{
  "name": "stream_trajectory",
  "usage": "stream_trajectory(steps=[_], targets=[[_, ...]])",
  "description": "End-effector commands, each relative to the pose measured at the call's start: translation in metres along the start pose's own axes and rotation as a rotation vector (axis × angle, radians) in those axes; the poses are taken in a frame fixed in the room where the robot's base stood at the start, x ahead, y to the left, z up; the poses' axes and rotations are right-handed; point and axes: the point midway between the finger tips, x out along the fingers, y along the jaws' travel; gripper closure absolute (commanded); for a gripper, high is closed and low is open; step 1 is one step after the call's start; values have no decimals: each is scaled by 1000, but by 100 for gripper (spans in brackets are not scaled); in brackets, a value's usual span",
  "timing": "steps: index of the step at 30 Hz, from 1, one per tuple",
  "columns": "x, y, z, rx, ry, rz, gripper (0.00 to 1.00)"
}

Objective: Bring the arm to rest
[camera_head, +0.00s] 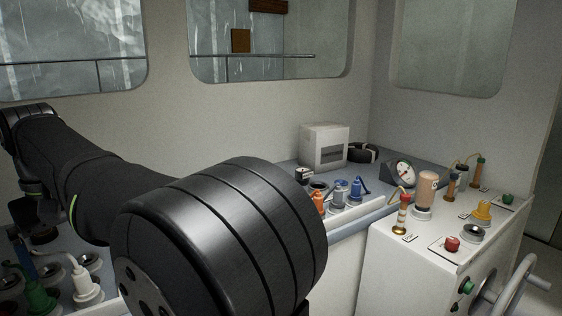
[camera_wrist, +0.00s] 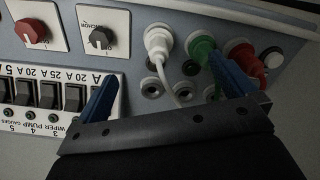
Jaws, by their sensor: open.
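My gripper (camera_wrist: 164,70) shows in the wrist view with its two blue fingers wide apart and nothing between them. It hangs over a grey panel (camera_wrist: 190,14) with plugs and switches. A white plug (camera_wrist: 158,42) with a cord is framed between the fingers. A green plug (camera_wrist: 201,48) lies by the right finger, which partly covers it; I cannot tell whether they touch. My arm (camera_head: 220,235) crosses the left and middle of the head view, bent, with its far part reaching left. The gripper's fingers are hard to make out there.
Breaker switches (camera_wrist: 47,95), a red knob (camera_wrist: 32,31) and a red plug (camera_wrist: 243,55) surround the gripper. A white console (camera_head: 385,262) with buttons and a handwheel (camera_head: 515,290) stands right. A white box (camera_head: 323,147) and a gauge (camera_head: 399,172) sit behind. My arm hides part of the counter.

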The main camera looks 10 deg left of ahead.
Motion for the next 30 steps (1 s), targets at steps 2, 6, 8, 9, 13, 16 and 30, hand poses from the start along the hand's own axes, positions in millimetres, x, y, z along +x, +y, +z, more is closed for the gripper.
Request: stream_trajectory(steps=[2,6,8,9,13,16,30], targets=[[19,1,1,6,-5,1,0],[46,1,1,9,-3,1,0],[56,1,1,10,-4,1,0],[61,1,1,10,-3,0,0],[57,2,0,11,1,0,0],[51,2,0,11,0,0,0],[47,2,0,12,-1,0,26]])
